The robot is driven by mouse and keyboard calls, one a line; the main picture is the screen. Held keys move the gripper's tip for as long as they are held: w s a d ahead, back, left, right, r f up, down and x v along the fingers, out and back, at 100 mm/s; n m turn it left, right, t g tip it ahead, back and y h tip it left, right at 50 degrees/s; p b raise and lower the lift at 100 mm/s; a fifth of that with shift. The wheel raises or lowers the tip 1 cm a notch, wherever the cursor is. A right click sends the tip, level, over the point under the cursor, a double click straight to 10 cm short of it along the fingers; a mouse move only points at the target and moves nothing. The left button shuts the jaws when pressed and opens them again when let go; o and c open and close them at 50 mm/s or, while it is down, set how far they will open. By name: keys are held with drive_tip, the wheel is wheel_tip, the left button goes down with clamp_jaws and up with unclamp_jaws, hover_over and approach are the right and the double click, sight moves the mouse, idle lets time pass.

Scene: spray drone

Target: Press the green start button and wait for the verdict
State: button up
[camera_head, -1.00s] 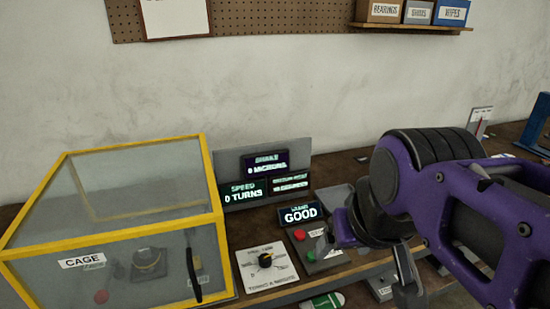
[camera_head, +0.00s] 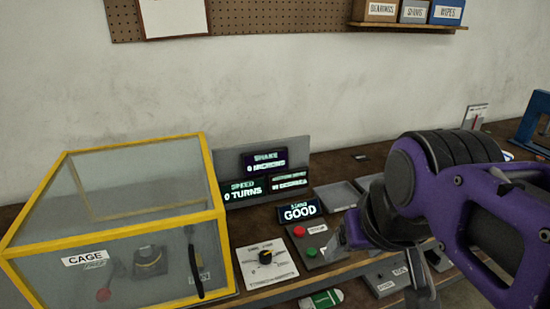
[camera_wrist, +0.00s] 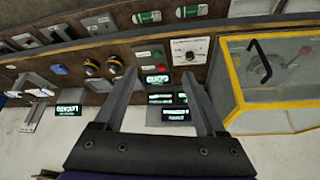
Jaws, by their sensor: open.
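The green start button (camera_head: 311,251) sits on a small grey panel on the bench, just below a red button (camera_head: 299,231). The display behind it (camera_head: 299,212) reads GOOD. My gripper is to the right of the panel in the head view, apart from the green button. In the wrist view my gripper (camera_wrist: 160,75) is open and empty, its two fingers spread over the area of the display and button panel. In the head view my wrist hides part of the bench right of the panel.
A yellow-framed cage (camera_head: 115,225) stands at the left, closed. A dial panel (camera_head: 266,262) lies between it and the buttons. Dark screens (camera_head: 264,178) stand behind, reading 0 TURNS among others. A grey tray (camera_head: 337,195) lies behind my wrist.

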clamp_jaws()
idle(1.7)
